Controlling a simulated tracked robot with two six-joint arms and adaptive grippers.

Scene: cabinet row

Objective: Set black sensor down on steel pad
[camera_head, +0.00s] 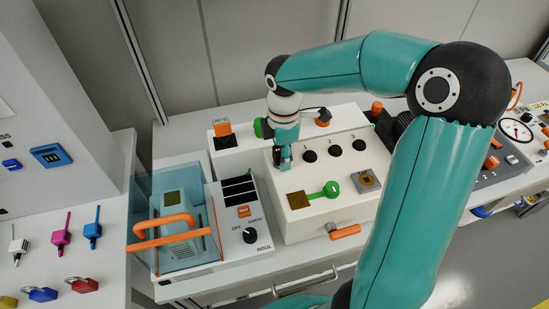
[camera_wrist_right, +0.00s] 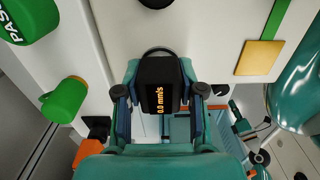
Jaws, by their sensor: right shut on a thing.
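My right gripper (camera_head: 284,160) is shut on the black sensor (camera_wrist_right: 160,85), whose small display reads 0.0 mm/s in orange in the wrist view. The sensor sits between both fingers, and a dark cable loop shows behind it. In the head view the gripper hangs over the left part of the white box top, and the fingers mostly hide the sensor. A grey metal square with a brown centre (camera_head: 368,181), which looks like the steel pad, lies on the box's right side. A brass-coloured square (camera_head: 298,199) lies nearer the gripper. My left gripper is not in view.
The white box (camera_head: 325,215) carries black holes numbered 1 to 3 and a green round marker (camera_head: 331,188). Left of it stand an INSUL tester (camera_head: 240,215) and a clear bin with an orange handle (camera_head: 165,232). Padlocks (camera_head: 82,285) lie at far left.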

